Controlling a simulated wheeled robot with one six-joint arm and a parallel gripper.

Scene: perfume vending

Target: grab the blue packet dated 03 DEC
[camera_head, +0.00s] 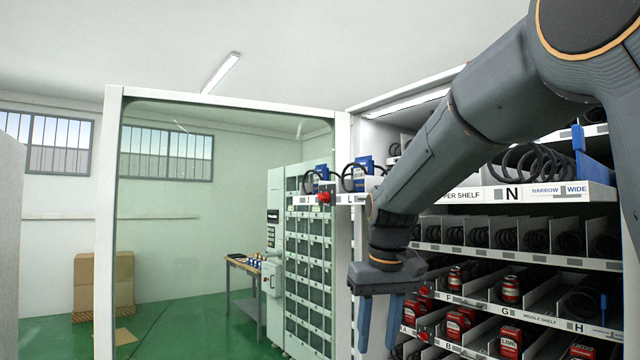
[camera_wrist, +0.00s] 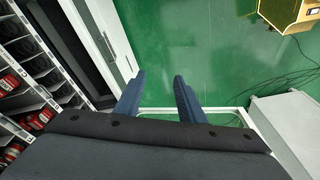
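A blue packet (camera_head: 364,165) stands in a black coil near the left end of the upper shelf (camera_head: 467,196). Another blue packet (camera_head: 322,174) stands further left on that shelf. My gripper (camera_head: 379,322) hangs below and in front of the upper shelf, fingers pointing down. It is open and empty; in the wrist view (camera_wrist: 158,95) the two blue fingers are apart with only green floor between them.
Lower shelves hold red jars (camera_head: 511,290) and red packets (camera_head: 511,337). A glass door with a white frame (camera_head: 108,250) stands at the left. Cardboard boxes (camera_head: 103,285) and a small table (camera_head: 243,264) are behind it.

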